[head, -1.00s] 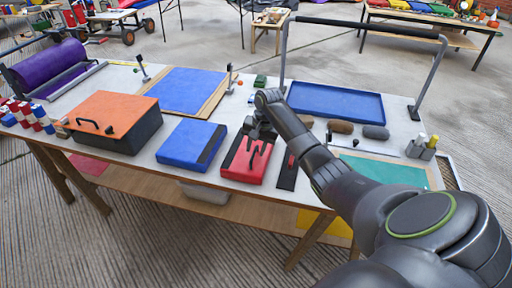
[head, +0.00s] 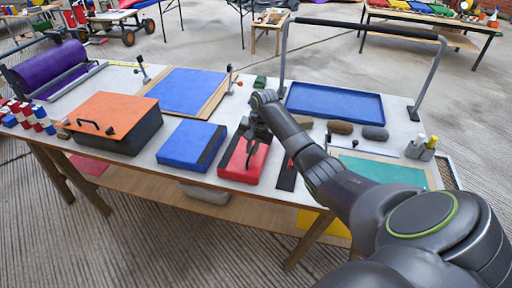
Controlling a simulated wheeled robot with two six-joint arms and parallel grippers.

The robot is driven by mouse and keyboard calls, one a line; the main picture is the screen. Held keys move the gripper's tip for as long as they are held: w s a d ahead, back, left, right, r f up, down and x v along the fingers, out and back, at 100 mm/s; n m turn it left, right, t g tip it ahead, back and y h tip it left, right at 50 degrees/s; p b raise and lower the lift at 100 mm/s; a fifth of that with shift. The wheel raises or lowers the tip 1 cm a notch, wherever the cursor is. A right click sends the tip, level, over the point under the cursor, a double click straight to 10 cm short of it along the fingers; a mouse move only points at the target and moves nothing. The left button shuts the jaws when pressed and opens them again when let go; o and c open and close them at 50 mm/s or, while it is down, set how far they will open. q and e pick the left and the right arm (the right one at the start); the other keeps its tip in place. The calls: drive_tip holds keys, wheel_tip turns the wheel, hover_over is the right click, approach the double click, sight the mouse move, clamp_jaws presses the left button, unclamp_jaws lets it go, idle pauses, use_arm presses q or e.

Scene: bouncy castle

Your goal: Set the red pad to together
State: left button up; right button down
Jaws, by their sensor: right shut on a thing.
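The red pad (head: 236,172) lies flat on the white table top. A blue pad (head: 186,142) with a dark strip along its right edge lies just left of it, with a narrow gap of table between them. My right gripper (head: 251,150) reaches down onto the red pad from the right and is shut on it near its back middle. The fingers and wrist hide part of the red pad's top and back edge. My left gripper is not in view.
An orange-lidded black box (head: 118,118) stands left of the blue pad. A blue sheet on a board (head: 187,90) and a blue tray (head: 335,102) lie behind. A black strip (head: 287,176) lies right of the red pad. Grey and brown stones (head: 375,133) lie farther right.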

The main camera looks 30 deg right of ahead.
sight(241, 157)
drive_tip(key=shift+w+a+r, duration=0.1)
drive_tip(key=shift+w+a, duration=0.6)
drive_tip(key=shift+w, duration=0.15)
drive_tip(key=shift+w+a+r, duration=0.1)
drive_tip(key=shift+w+a, duration=0.55)
drive_tip(key=shift+w, duration=0.2)
drive_tip(key=c, duration=1.5)
unclamp_jaws()
drive_tip(key=shift+w+a+f, duration=0.1)
drive_tip(key=shift+w+a, duration=0.05)
drive_tip(key=shift+r, duration=0.4)
wheel_tip(241, 157, up, 16)
drive_tip(key=s+d, duration=0.2)
drive_tip(key=shift+s+r, duration=0.15)
drive_tip(key=shift+s, duration=0.2)
drive_tip(key=shift+d, duration=0.1)
